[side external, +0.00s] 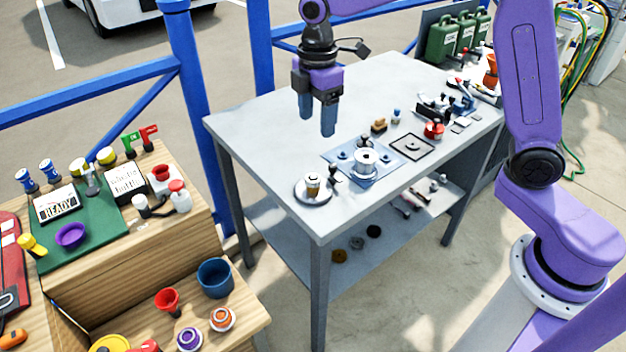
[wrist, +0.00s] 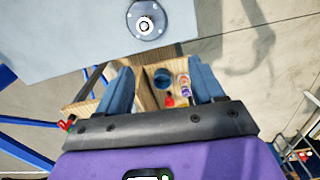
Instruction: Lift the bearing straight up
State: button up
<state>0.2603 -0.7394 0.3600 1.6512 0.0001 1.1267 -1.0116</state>
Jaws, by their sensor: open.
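My gripper (side external: 317,124) is open and empty, fingers pointing down, well above the grey table near its back left side. In the wrist view both blue fingers are spread, with a clear gap between them (wrist: 160,78). A round grey plate (side external: 301,193) lies near the table's front corner, carrying a small brown-and-white piece (side external: 313,183). In the wrist view this plate (wrist: 136,30) bears a pale ring with a dark centre (wrist: 146,24), beyond the fingertips. A silver-white flanged cylinder (side external: 365,160) stands on a blue plate. I cannot tell which piece is the bearing.
The grey table (side external: 262,135) is bare at its left and back. Blue railings (side external: 190,70) run behind. A wooden bench (side external: 150,240) with cups stands to the left.

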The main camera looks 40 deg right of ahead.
jog(key=w, duration=0.4)
send_over(312, 176)
notch_tip(312, 176, down, 13)
jog(key=shift+n, duration=0.3)
jog(key=shift+f, duration=2.55)
jog(key=c, duration=1.1)
